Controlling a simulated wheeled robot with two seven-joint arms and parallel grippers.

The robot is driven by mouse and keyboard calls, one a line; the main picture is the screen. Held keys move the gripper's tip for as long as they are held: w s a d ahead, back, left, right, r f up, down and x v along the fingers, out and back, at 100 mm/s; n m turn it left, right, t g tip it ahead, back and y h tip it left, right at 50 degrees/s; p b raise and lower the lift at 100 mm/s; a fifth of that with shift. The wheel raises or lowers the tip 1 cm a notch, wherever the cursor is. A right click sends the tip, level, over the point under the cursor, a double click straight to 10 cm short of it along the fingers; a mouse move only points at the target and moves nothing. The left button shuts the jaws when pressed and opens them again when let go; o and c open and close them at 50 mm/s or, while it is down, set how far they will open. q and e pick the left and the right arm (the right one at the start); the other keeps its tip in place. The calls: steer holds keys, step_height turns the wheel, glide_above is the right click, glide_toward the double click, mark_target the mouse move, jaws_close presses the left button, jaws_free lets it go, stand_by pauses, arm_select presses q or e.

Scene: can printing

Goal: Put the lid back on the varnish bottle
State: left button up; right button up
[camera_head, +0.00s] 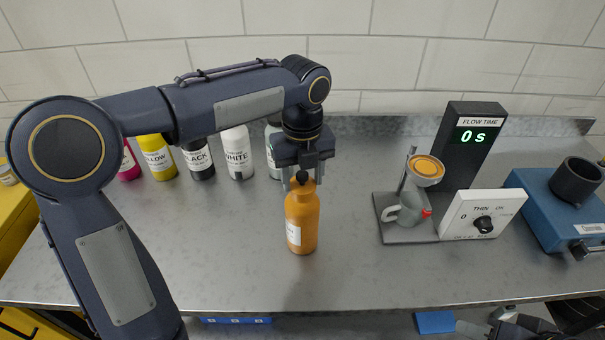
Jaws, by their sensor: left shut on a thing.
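An orange bottle (302,218) with a white side label stands upright on the metal bench, left of the cup stand. I take it for the varnish bottle; its label is too small to read. A small dark lid (302,177) is at the top of the bottle. My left gripper (302,174) points down from above, directly over the bottle, and is shut on the lid. The lid looks in line with the bottle mouth, but I cannot tell whether it is seated. My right gripper (512,329) shows only in part at the bottom right edge; its jaws are not clear.
Several ink bottles, including yellow (158,160), black (199,165) and white (238,160), stand behind my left arm. A flow cup stand (408,232), timer (474,150), dial box (484,213) and blue machine (562,215) are at right. The bench front is clear.

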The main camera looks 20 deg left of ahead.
stand_by(0.6)
stand_by(0.3)
arm_select(q)
steer(key=o, duration=1.5)
steer(key=shift+p, duration=0.3)
step_height(320, 180, up, 5)
steer(key=p, duration=0.5)
steer(key=shift+r, duration=1)
